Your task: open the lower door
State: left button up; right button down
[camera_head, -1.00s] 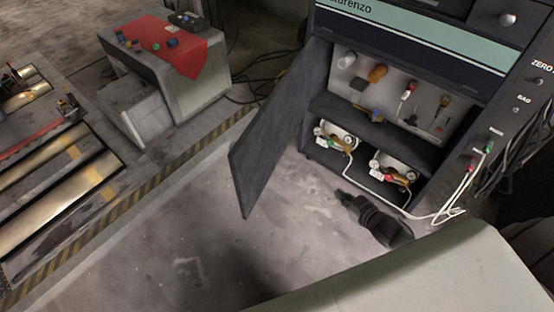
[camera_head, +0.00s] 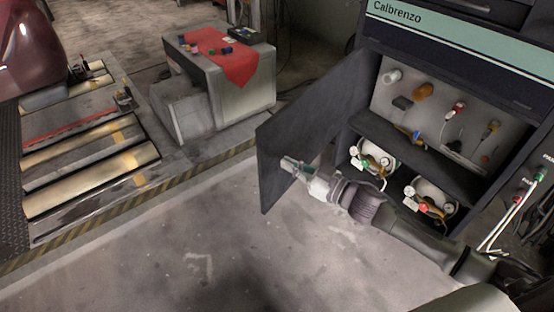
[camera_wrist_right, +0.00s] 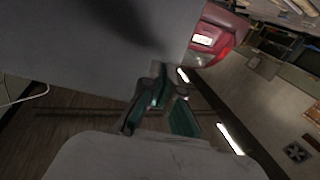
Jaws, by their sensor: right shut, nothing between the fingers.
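The lower door (camera_head: 305,125) is a dark grey panel in the head view. It stands swung open to the left of the cabinet (camera_head: 440,50), and the compartment behind it shows. My right gripper (camera_head: 288,163) is in front of the door's inner face, near its lower part; whether it touches is unclear. It is shut and empty. In the right wrist view, its green fingers (camera_wrist_right: 168,88) are close together beside a large plain grey surface (camera_wrist_right: 90,45), probably the door. My left gripper is not in view.
The compartment has a shelf (camera_head: 415,150), hanging tools and two gauges with hoses. A grey box (camera_head: 235,85) with a red cloth stands at the back left, beside floor rollers (camera_head: 90,165). The floor (camera_head: 190,240) left of my arm is clear.

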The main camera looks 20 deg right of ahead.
aim_at(269, 154)
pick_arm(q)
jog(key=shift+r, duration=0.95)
pick_arm(e)
jog(key=shift+x, duration=2.2)
jog(key=shift+a, duration=0.1)
